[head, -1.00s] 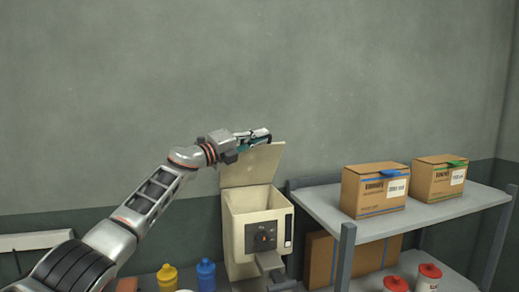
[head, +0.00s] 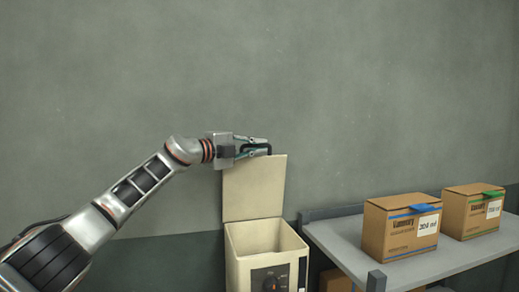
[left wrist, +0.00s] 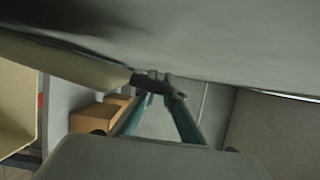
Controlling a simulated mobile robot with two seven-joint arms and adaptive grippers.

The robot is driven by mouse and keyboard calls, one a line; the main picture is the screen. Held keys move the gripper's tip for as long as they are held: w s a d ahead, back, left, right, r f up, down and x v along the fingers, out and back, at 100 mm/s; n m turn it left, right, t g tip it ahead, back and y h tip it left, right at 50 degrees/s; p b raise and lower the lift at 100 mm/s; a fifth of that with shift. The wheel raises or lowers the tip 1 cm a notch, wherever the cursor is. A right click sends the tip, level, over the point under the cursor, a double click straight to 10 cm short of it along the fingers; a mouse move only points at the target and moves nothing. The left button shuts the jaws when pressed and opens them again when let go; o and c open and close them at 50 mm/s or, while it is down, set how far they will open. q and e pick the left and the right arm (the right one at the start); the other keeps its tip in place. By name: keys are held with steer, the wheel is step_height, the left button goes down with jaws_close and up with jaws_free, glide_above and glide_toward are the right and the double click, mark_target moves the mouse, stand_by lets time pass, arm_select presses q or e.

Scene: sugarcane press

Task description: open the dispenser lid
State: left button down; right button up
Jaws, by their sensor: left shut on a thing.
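The dispenser (head: 262,258) is a beige box with an open top and a dark dial on its front. Its beige lid (head: 254,190) stands about upright at the back edge of the opening. My left gripper (head: 262,146) is at the lid's top edge, shut on the dark lid handle (head: 268,149). In the left wrist view, the fingers (left wrist: 158,82) meet at the dark handle, beside the pale edge of the lid (left wrist: 75,60). My right gripper is not in view.
A grey shelf (head: 345,240) stands to the right of the dispenser. It carries a cardboard box with a blue strip (head: 400,230) and one with a green strip (head: 471,212). The grey wall (head: 380,90) is close behind the lid.

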arm_select(q)
steer(key=shift+s+d, duration=0.1)
steer(key=shift+d, duration=0.05)
steer(key=c, duration=2.4)
jaws_free()
steer(key=shift+s+a, duration=0.25)
steer(key=shift+a, duration=0.4)
steer(key=v, duration=1)
steer(key=shift+s, duration=0.4)
steer(key=shift+a, duration=0.1)
